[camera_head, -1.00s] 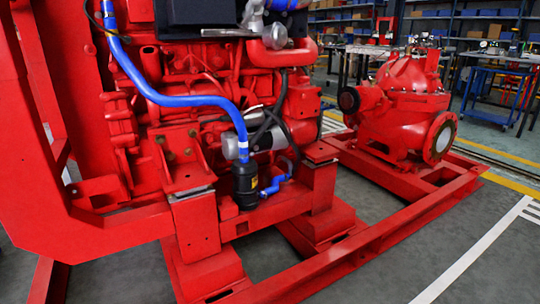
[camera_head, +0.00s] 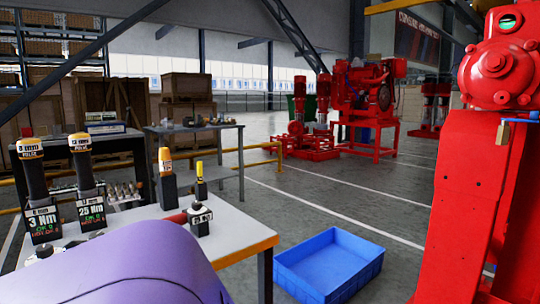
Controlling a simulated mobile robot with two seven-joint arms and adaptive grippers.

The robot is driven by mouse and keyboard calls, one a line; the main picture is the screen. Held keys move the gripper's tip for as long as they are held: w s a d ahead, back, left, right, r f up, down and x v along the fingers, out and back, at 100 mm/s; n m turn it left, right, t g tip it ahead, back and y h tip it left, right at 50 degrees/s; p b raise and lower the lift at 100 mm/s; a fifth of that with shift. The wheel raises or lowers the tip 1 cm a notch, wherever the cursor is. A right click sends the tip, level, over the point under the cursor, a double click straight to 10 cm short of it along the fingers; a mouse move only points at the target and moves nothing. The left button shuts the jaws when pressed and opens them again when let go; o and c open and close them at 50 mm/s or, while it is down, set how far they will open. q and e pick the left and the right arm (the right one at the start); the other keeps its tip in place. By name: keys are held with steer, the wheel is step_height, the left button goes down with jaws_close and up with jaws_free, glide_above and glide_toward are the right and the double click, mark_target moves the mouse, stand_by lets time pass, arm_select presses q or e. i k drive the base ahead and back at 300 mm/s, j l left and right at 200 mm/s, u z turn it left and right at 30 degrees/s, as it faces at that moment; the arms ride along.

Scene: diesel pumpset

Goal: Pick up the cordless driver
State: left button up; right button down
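No object shows clearly enough for me to name it as the cordless driver. Two dark upright tools with orange-banded tops stand at the left of a workbench (camera_head: 236,238); the left tool (camera_head: 36,185) has a display reading 3 Nm, the other tool (camera_head: 84,180) 25 Nm. Two smaller tools stand farther right: a dark one with an orange top (camera_head: 166,178) and one with a yellow top (camera_head: 200,186). A small black-and-white device (camera_head: 199,219) sits near the bench's right edge. A large purple rounded shape hides the near part of the bench. Neither gripper is in view.
A blue crate (camera_head: 330,283) lies on the floor right of the bench. A large red machine frame (camera_head: 460,200) stands close on the right. Behind are another table (camera_head: 195,127), a yellow rail (camera_head: 262,146) and red pumpsets (camera_head: 370,100). Open floor lies between crate and pumpsets.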

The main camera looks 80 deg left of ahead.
mark_target(80, 144)
steer(key=u, duration=1.55)
